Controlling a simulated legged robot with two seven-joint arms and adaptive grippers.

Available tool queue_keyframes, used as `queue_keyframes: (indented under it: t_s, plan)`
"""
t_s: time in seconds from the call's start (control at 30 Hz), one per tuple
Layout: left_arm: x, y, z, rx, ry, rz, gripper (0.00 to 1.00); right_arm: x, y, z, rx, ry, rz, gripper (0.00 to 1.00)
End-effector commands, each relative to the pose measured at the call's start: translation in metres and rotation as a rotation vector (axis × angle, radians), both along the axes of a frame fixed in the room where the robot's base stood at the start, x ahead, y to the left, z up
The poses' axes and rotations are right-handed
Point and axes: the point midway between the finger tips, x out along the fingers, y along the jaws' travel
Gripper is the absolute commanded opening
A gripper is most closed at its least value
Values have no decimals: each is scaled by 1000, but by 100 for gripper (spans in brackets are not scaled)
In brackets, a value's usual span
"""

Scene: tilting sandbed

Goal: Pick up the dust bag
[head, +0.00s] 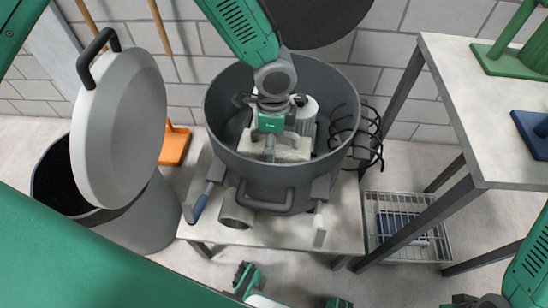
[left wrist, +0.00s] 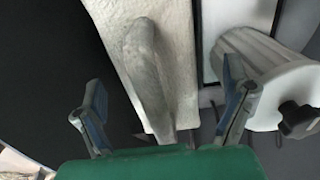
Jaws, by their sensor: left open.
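The dust bag (head: 292,155) is a pale, whitish slab inside the large grey drum (head: 225,158). In the left wrist view the bag (left wrist: 185,75) has a rough surface and a raised, handle-like ridge (left wrist: 146,75) running along it. My left gripper (head: 270,146) points down into the drum, right over the bag, and hides part of it. Its fingers (left wrist: 162,72) are apart, one on each side of the ridge, with nothing clamped. Whether they touch the bag cannot be told.
A white ribbed cylinder (left wrist: 262,72) with a dark knob (left wrist: 297,118) stands close beside the bag. The drum wall surrounds my gripper. A lidded grey bin (head: 120,130) stands left, a table (head: 475,110) right, with a wire basket (head: 430,250) below it.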

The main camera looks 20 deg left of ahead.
Motion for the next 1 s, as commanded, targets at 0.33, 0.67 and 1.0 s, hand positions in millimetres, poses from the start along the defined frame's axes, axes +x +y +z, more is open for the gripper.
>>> queue_keyframes:
  t_s: [0.33, 0.67, 1.0]
  plan:
    - [-1, -1, -26, 0, 0, -2, 93, 0, 0, -11, 0, 0, 0, 0]
    - [-1, -1, -26, 0, 0, -1, 19, 0, 0, -11, 0, 0, 0, 0]
    - [0, -1, -24, -1, -3, -1, 19, 0, 0, -11, 0, 0, 0, 0]
